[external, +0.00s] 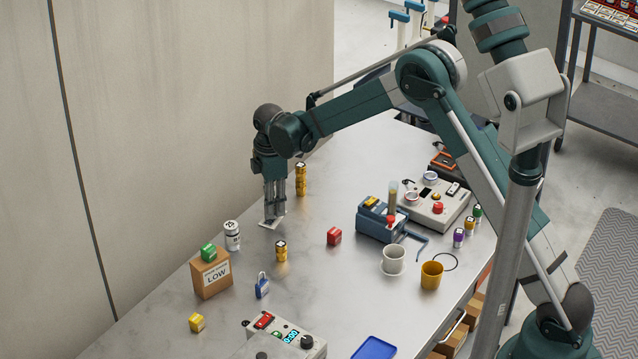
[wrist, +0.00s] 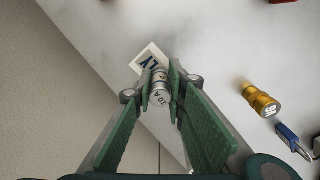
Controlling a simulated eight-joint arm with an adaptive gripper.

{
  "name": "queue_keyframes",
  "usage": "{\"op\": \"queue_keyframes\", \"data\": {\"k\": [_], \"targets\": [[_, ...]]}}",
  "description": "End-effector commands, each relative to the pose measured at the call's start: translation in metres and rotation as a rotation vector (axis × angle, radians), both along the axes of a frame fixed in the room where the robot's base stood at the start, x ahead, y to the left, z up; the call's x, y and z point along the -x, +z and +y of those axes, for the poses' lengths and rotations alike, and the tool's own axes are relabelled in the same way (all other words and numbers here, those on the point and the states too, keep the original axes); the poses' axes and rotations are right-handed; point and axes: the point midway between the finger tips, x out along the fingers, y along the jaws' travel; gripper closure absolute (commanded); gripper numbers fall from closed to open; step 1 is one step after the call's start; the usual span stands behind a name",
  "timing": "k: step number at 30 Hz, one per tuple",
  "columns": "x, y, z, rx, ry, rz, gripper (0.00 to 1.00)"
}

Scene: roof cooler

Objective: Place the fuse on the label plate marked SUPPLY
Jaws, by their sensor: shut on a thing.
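The fuse (wrist: 160,92), a small silver cylinder with dark markings on its end, is between the fingers of my gripper (wrist: 160,90) in the wrist view. My gripper is shut on it. A white label plate (wrist: 150,56) with dark letters ending in "LY" lies on the table just beyond and partly under the fuse; its other letters are hidden. In the external view my gripper (external: 272,212) points down at the plate (external: 268,226), and the fuse is hard to make out between the fingers. I cannot tell whether the fuse touches the plate.
A white cylinder (external: 232,235), a gold cylinder (external: 281,251) and a tall gold one (external: 301,179) stand nearby. A box marked LOW (external: 211,273), a blue padlock (external: 262,286) and a red block (external: 334,236) are around. The wall is close behind.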

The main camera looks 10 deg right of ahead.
Motion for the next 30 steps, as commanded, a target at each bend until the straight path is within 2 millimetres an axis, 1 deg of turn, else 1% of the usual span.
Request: {"op": "queue_keyframes", "data": {"k": [2,3,6,17,22,26,30], "targets": [[0.0,-0.003,0.0,0.0,0.0,0.0,0.98],[0.0,-0.003,0.0,0.0,0.0,0.0,0.84],[0.0,-0.002,0.0,0.0,0.0,0.0,0.71],[0.0,-0.002,0.0,0.0,0.0,0.0,0.71],[0.0,0.002,0.0,0.0,0.0,0.0,0.71],[0.0,0.013,0.0,0.0,0.0,0.0,0.71],[0.0,0.031,0.0,0.0,0.0,0.0,0.71]]}}
